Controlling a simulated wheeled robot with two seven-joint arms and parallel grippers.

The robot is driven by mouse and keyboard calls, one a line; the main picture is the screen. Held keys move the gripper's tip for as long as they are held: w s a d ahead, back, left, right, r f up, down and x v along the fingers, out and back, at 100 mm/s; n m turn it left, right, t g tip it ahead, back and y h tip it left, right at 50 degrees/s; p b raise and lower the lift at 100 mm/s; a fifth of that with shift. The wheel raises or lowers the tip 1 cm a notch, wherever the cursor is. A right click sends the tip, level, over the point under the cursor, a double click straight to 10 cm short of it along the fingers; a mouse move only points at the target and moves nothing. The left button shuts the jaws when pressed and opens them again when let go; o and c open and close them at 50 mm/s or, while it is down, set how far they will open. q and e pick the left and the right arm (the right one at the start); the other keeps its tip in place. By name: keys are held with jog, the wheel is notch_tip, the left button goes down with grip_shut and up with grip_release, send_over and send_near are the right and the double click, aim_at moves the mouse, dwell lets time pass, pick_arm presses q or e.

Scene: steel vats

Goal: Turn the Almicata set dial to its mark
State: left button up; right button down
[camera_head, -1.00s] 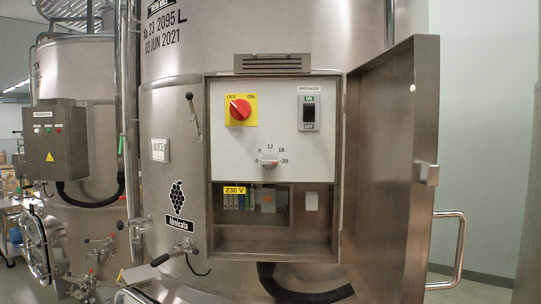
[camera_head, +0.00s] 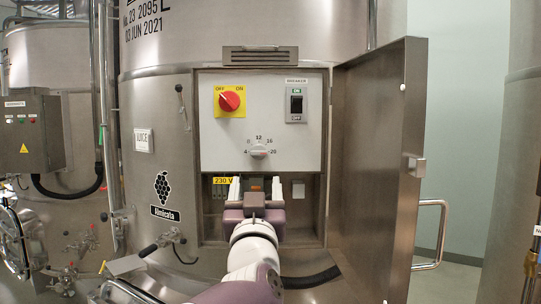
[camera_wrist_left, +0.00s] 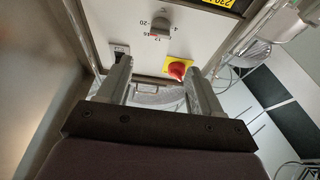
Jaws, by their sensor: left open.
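The set dial (camera_head: 258,151) is a small pale knob low on the white panel of the open control box, with a scale from 4 to 20 around it. Its exact pointing is too small to tell. My left gripper (camera_head: 256,188) is open and empty, just below the dial in the head view and apart from it. The Almicata label (camera_head: 163,197) is on the steel vat left of the box. In the left wrist view the dial (camera_wrist_left: 160,24) shows at the top, beyond the open left gripper (camera_wrist_left: 158,68). My right gripper is not in view.
A red rotary switch (camera_head: 229,101) on a yellow plate and a breaker (camera_head: 296,103) sit above the dial. The steel box door (camera_head: 377,170) stands open at the right. A lower recess with a 230 V label (camera_head: 223,181) is partly hidden by my gripper.

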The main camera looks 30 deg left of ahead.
aim_at(259, 153)
pick_arm(q)
jog(key=p+x, duration=0.6)
jog(key=x, duration=0.5)
jog(key=shift+w+p, duration=0.15)
jog(key=shift+p, duration=0.25)
jog(key=shift+w+a, duration=0.2)
jog(key=shift+w, duration=0.25)
jog(key=shift+s, duration=0.1)
jog(key=shift+c, duration=0.9)
jog(key=c, duration=0.9)
